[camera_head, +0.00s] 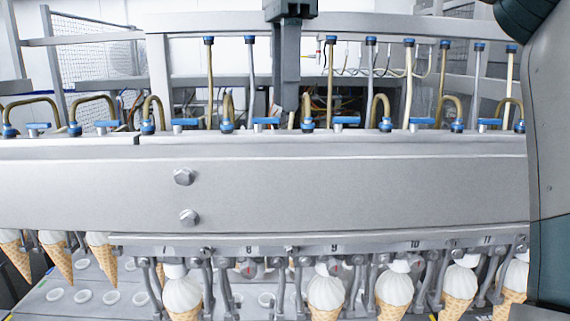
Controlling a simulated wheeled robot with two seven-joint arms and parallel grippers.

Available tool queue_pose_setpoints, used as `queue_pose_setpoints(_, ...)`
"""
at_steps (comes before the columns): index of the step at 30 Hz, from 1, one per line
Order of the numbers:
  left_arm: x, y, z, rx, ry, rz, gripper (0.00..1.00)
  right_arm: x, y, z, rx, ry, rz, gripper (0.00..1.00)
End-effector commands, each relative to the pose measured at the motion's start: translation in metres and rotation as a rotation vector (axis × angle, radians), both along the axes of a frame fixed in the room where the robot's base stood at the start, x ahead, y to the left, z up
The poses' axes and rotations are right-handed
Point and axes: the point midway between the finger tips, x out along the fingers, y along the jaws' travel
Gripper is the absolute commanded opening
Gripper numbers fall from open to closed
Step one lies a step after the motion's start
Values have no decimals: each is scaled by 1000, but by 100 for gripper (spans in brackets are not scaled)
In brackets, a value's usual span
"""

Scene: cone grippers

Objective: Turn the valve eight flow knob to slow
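The machine's front rail carries numbers 7 to 11. The valve eight flow knob (266,122) is a blue handle on top of the machine, above the number 8 (249,248). My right gripper (287,108) seems to be the dark grey part reaching down from the top middle, close to this knob. Its tip is partly hidden by the machine top. Whether it touches the knob, and whether its fingers are open, I cannot tell. My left gripper is not in view.
Other blue knobs, like the one of valve nine (346,121), line the top among bent brass pipes. A wide steel panel (360,190) spans the front. Several filled cones, such as one under number 9 (325,290), hang below. My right arm fills the right edge.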

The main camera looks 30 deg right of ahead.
Motion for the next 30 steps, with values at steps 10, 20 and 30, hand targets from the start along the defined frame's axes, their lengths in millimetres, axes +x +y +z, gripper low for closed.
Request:
queue_pose_setpoints(10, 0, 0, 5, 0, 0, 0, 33, 0, -1, -62, -1, 3, 1, 33)
queue_pose_setpoints(20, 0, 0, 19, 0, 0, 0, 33, 1, -1, -106, 0, 2, 0, 33)
queue_pose_setpoints(30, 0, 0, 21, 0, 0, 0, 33, 2, -1, -117, 0, 0, 0, 33)
